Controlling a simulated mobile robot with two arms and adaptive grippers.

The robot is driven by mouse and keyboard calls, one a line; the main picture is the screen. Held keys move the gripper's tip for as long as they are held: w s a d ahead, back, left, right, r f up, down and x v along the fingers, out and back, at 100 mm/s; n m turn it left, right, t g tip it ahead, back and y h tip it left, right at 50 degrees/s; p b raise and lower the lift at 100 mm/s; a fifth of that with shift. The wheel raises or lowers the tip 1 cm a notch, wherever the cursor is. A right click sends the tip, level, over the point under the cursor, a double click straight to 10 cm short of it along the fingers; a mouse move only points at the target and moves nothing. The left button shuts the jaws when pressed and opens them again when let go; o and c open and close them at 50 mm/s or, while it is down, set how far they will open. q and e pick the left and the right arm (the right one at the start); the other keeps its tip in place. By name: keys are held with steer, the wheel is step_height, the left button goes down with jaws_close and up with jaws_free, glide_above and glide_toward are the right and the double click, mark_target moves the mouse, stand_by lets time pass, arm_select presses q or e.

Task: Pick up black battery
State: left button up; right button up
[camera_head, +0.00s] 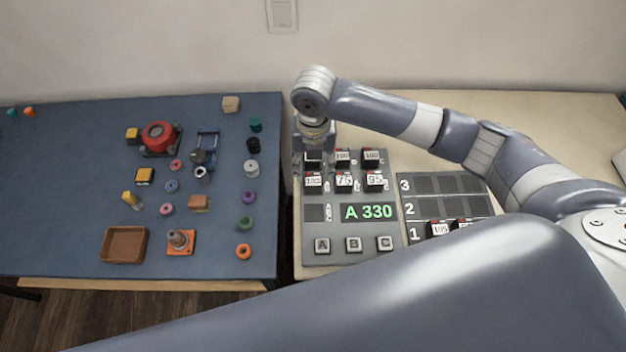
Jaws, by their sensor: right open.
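My right gripper (314,150) points down over the top left corner of the grey board (325,249), and it is open. A black block (313,166) sits just below its fingertips, partly hidden by the gripper; I cannot tell whether they touch. Similar black blocks with white number labels stand beside it, one marked 100 (343,158), another (371,158) to its right, and a row marked 105 (313,182), 75 (343,182) and 95 (374,182). Which one is the black battery is not clear. My left gripper is out of view.
The board display (368,212) reads A 330, above buttons A, B and C. A numbered tray (412,186) to the right holds blocks in row 1. A blue table (60,190) on the left carries many small parts. My arm covers the lower right.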

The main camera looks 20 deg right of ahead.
mark_target(313, 177)
steer(key=shift+s+a+f+p, duration=0.1)
steer(key=shift+s+f+p, duration=0.05)
steer(key=shift+f, duration=0.95)
steer(key=shift+s+a+f+p, duration=0.1)
steer(key=shift+s+f+p, duration=0.05)
steer(key=shift+f, duration=0.9)
steer(key=c, duration=0.9)
steer(key=shift+r, duration=0.15)
